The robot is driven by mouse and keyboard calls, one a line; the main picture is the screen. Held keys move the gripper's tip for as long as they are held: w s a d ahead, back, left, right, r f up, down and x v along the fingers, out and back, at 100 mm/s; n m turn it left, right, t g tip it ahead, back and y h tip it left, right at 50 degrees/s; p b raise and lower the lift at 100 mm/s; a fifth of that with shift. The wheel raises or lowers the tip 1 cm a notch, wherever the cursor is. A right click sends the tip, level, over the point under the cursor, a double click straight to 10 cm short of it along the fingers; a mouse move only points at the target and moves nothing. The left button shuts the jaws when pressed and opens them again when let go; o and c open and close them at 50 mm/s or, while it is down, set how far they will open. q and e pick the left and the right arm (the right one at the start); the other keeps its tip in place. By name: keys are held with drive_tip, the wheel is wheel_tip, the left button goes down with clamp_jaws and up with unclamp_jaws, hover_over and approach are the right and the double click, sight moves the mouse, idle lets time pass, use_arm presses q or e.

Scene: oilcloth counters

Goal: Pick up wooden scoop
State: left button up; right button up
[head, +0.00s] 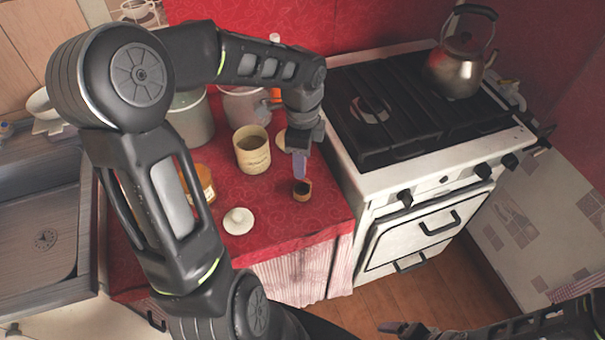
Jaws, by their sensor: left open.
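A small wooden scoop (302,194) with a dark hollow lies on the red oilcloth counter (270,215), near its right edge by the stove. My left gripper (300,168) points down from above, just behind the scoop, with its fingertips close to it. It is open, and nothing shows between its fingers. I cannot tell whether the fingertips touch the scoop, and part of the scoop may be hidden behind them. My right gripper (393,327) is low at the bottom right, over the floor and away from the counter.
A cream canister (252,155), a white lid (238,221) and an amber jar (204,183) stand left of the scoop. Pots (191,119) are behind. The white stove (360,182) with a kettle (458,70) borders the counter on the right. A sink (38,230) is at left.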

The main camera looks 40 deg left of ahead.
use_arm(q)
wheel_tip(320, 180, down, 4)
drive_tip(key=shift+a+f, duration=0.1)
idle(0.6)
clamp_jaws()
idle(0.6)
